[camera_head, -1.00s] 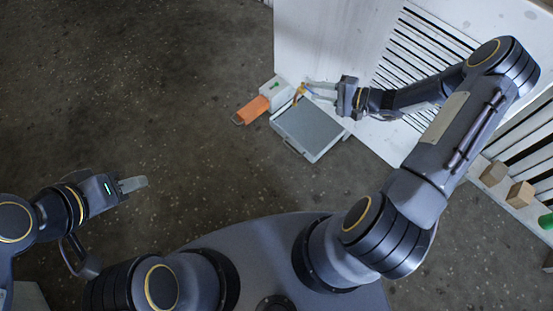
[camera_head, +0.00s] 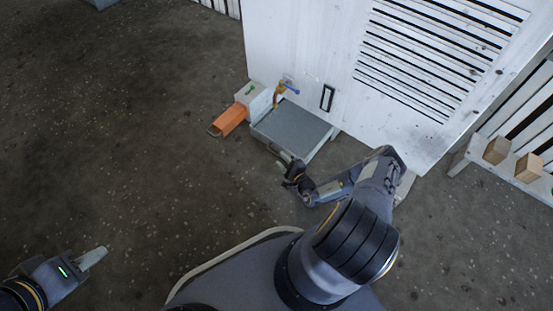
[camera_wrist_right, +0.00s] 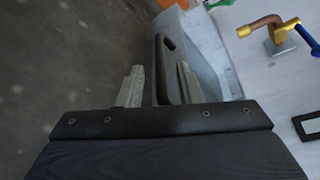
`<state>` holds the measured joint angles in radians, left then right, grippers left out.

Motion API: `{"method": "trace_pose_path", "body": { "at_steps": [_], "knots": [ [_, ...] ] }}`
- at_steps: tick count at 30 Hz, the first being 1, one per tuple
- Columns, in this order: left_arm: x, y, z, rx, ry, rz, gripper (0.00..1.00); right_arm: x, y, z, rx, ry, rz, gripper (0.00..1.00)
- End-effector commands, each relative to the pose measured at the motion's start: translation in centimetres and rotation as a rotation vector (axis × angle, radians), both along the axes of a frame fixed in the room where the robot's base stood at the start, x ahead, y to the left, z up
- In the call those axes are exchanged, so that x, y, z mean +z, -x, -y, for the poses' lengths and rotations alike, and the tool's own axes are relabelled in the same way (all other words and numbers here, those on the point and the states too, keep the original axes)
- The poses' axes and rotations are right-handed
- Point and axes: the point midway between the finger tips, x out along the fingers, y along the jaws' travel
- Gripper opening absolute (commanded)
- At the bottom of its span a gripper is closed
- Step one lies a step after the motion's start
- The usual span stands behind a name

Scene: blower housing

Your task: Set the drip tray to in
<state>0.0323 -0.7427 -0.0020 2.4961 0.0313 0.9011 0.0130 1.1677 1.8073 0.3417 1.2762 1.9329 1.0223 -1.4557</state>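The drip tray (camera_head: 292,132), a flat grey tray with a pale rim, sticks out from the foot of the white housing panel (camera_head: 310,45). In the right wrist view the tray's pale wall (camera_wrist_right: 208,50) and its dark bar handle (camera_wrist_right: 166,45) show. My right gripper (camera_head: 289,168) is at the tray's near edge in the head view. In the wrist view the right gripper (camera_wrist_right: 160,86) is open, with one finger on each side of the handle and gaps visible. My left gripper (camera_head: 93,258) is far off at the lower left, over the floor; its finger opening cannot be made out.
A brass tap with a blue lever (camera_head: 281,91) sits above the tray. A white box (camera_head: 252,97) and an orange piece (camera_head: 229,120) are left of it. Wooden blocks (camera_head: 497,150) stand on a white slatted ledge at right. The floor at left is clear.

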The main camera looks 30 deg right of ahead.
Motion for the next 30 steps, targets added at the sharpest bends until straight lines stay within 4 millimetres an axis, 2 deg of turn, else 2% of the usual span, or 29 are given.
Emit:
{"method": "trace_pose_path", "body": {
  "at_steps": [1, 6, 17, 25, 30],
  "knots": [
    [-0.9, 0.0, 0.0, 0.000, 0.000, 0.000, 0.36, -0.5, -0.9, -0.1, 0.002, 0.001, 0.003, 0.32],
    [-1.8, 0.0, 0.0, 0.000, 0.000, 0.000, 0.36, -0.8, -2.9, -0.2, 0.001, 0.001, 0.002, 0.32],
    [-1.9, 0.0, 0.0, 0.000, 0.000, 0.000, 0.36, -0.7, -3.6, -0.3, 0.002, -0.001, 0.000, 0.32],
    [-1.9, 0.0, 0.0, 0.000, 0.000, 0.000, 0.36, -0.7, -3.6, -0.3, 0.002, 0.000, 0.000, 0.00],
    [-1.9, 0.0, 0.0, 0.000, 0.000, 0.000, 0.36, -0.7, -3.6, -0.3, 0.002, 0.000, 0.000, 0.00]
  ]
}}
